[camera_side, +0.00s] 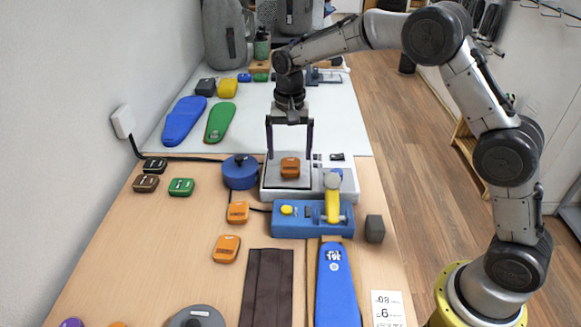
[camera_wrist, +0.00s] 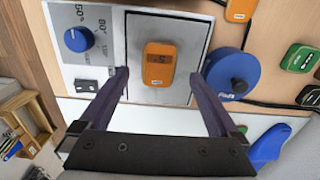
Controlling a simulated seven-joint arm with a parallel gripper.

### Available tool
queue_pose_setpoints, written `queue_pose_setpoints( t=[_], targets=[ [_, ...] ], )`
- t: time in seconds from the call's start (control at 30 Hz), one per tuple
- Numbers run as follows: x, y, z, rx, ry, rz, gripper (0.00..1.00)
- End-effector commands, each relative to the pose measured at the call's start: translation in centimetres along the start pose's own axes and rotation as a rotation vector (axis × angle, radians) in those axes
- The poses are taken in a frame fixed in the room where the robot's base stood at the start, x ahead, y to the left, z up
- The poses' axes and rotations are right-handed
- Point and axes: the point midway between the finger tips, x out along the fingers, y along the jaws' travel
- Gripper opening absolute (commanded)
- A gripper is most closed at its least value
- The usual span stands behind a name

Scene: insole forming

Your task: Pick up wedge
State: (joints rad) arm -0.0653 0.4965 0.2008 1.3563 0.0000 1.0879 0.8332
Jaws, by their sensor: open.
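An orange wedge (camera_side: 290,168) with a dark label lies on the square plate (camera_side: 272,177) of a grey-white device. In the wrist view the same wedge (camera_wrist: 158,64) shows near the top middle, its label seeming to read 5°. My gripper (camera_side: 290,152) is open and points down over the plate, its two fingers to either side of the wedge. The wrist view shows the fingers (camera_wrist: 160,78) spread wide, with nothing between them gripped. Whether the fingertips are level with the wedge I cannot tell. Two more orange wedges (camera_side: 238,212) (camera_side: 226,248) lie on the wooden table.
A blue round pot (camera_side: 240,172) stands just left of the device, and a blue fixture with a yellow lever (camera_side: 333,205) stands in front. Black (camera_side: 154,165), brown (camera_side: 145,183) and green (camera_side: 181,187) blocks lie left. Blue (camera_side: 183,121) and green (camera_side: 220,122) insoles lie behind.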

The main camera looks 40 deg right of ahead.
Motion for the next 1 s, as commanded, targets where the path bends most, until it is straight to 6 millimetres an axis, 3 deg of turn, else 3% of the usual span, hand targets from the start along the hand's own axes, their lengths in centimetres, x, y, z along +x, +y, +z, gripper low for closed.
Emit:
queue_pose_setpoints(
  t=[0.2, 0.47, 0.57, 0.9, 1.0],
  targets=[
    [2.6, 0.2, 0.1, 0.0, -0.001, 0.001, 0.97],
    [2.9, 0.2, 0.1, 0.0, 0.0, -0.001, 0.97],
    [2.9, 0.2, 0.1, -0.001, 0.0, -0.001, 0.83],
    [2.9, 0.2, 0.1, -0.001, 0.0, -0.001, 0.22],
    [2.9, 0.2, 0.1, -0.001, 0.0, -0.001, 0.1]
  ],
)
